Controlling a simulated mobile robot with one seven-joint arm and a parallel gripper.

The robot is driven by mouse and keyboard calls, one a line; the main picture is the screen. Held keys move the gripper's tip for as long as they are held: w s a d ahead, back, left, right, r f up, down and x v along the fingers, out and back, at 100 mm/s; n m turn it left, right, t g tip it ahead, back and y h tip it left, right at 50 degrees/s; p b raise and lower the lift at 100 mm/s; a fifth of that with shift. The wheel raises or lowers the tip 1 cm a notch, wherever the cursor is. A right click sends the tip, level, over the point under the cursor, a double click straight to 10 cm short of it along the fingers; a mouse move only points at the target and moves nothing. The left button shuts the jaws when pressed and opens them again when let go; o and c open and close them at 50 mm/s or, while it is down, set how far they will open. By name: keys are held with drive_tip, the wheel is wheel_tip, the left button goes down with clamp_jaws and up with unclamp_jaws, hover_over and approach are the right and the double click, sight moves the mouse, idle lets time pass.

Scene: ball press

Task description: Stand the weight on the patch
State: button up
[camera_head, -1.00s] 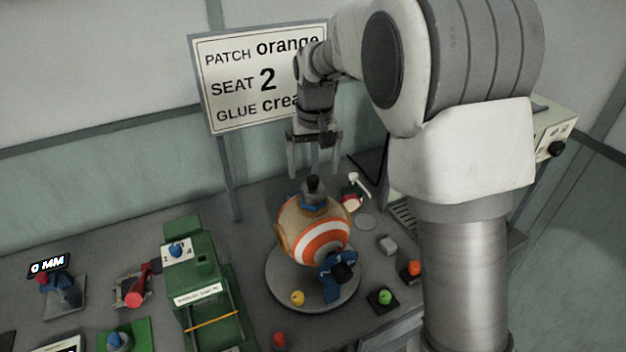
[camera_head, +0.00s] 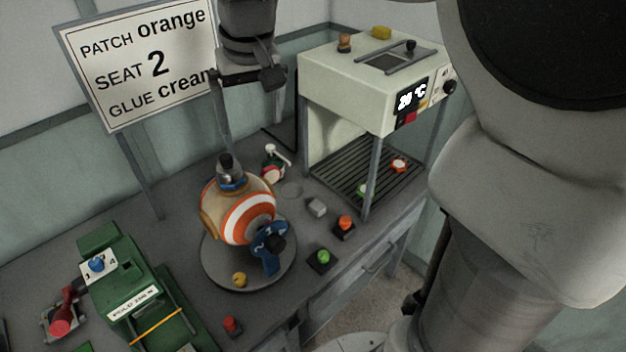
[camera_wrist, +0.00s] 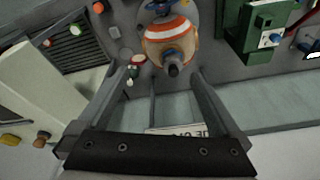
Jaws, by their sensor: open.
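A dark grey, knobbed weight (camera_head: 226,163) stands upright on top of the ball (camera_head: 222,208), above a blue fitting (camera_head: 232,183). The ball is tan with orange and white bands and rests on a round grey turntable (camera_head: 215,272). I cannot make out a separate patch under the weight. My gripper (camera_head: 250,132) is open and empty, pointing down above and slightly right of the weight in the head view. In the wrist view the weight (camera_wrist: 173,70) shows between the open fingers (camera_wrist: 160,75), nearer the right one, apart from them.
A blue clamp-like piece (camera_head: 268,245) is at the ball's front. A green press (camera_head: 125,275) stands left, a cream oven (camera_head: 345,85) right. A small white-topped bottle (camera_head: 273,165), a grey block (camera_head: 317,207) and red and green buttons (camera_head: 323,257) lie around. A sign (camera_head: 140,65) stands behind.

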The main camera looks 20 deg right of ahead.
drive_tip(key=s+d+f+t, duration=0.1)
drive_tip(key=s+d, duration=0.1)
drive_tip(key=s, duration=0.7)
drive_tip(key=s+d+f+t, duration=0.1)
drive_tip(key=s+d+f, duration=0.1)
drive_tip(key=s, duration=0.7)
drive_tip(key=shift+s+d+f+m+t, duration=0.3)
drive_tip(key=shift+d+m+t, duration=0.1)
drive_tip(key=shift+d, duration=0.35)
